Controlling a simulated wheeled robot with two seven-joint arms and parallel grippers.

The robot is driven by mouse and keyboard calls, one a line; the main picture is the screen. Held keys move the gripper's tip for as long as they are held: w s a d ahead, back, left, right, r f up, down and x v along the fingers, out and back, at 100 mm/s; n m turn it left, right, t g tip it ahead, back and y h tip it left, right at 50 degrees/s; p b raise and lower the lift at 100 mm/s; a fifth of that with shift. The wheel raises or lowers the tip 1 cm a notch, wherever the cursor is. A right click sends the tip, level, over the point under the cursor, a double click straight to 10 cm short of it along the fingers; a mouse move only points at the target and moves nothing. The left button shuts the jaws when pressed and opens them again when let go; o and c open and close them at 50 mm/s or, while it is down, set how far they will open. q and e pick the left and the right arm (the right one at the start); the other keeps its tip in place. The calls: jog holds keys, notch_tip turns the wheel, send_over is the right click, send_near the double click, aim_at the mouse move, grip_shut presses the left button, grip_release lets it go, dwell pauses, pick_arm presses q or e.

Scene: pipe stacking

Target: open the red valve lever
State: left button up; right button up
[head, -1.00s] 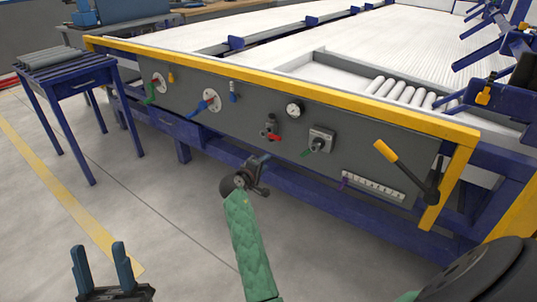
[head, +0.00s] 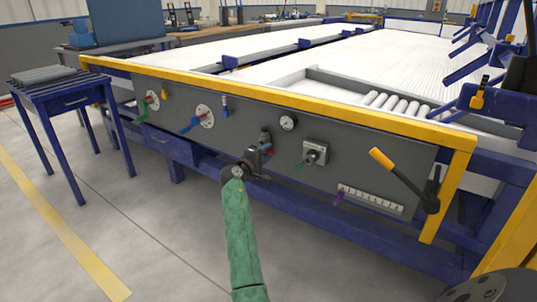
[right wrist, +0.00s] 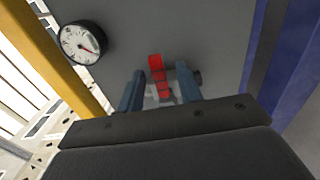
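The red valve lever (head: 267,147) is on the grey front panel, below and left of a round gauge, and my right gripper partly hides it. In the right wrist view, the lever (right wrist: 157,72) stands between the two blue fingers of my right gripper (right wrist: 159,90). The fingers are open, with a gap on each side of the red part; I see no clear contact. In the head view, my right gripper (head: 264,143) is at the valve, at the end of my green-sleeved arm. My left gripper is not in view.
The panel also carries a round gauge (head: 288,121), a green-handled switch (head: 314,152), blue-handled (head: 204,117) and green-handled (head: 148,106) valves, and a yellow-handled lever (head: 395,170). A yellow rail (head: 290,98) runs above. The floor at left front is clear.

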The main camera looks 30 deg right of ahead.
jog(key=shift+x, duration=0.95)
grip_shut()
